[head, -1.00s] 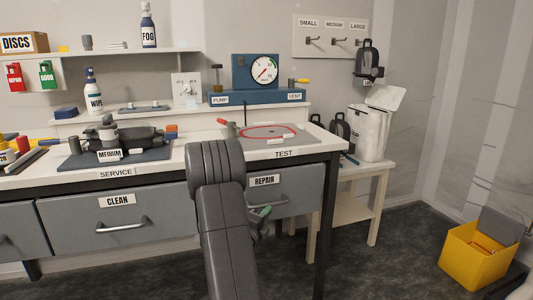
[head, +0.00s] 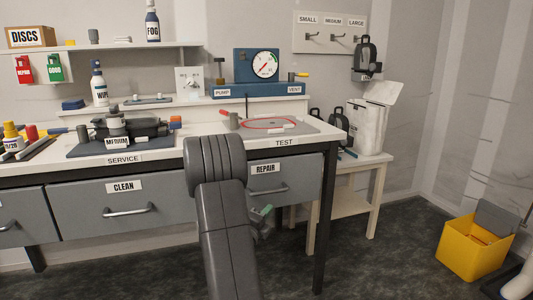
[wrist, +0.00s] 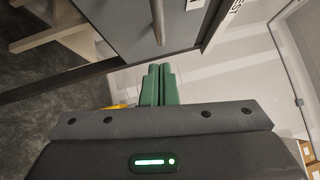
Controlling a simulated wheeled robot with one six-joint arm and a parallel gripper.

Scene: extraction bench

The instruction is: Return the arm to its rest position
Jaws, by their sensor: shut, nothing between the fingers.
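My arm (head: 228,235) rises bent in front of the bench in the head view, its dark grey links covering part of the drawer fronts. My gripper (wrist: 159,72) shows in the wrist view with its two green fingers together and nothing between them. The rest of the gripper is hidden behind the arm.
The bench (head: 150,166) carries a device on a mat (head: 85,150) and a red ring (head: 269,123). A yellow bin (head: 470,250) stands on the floor at right. Floor between table and bin is clear.

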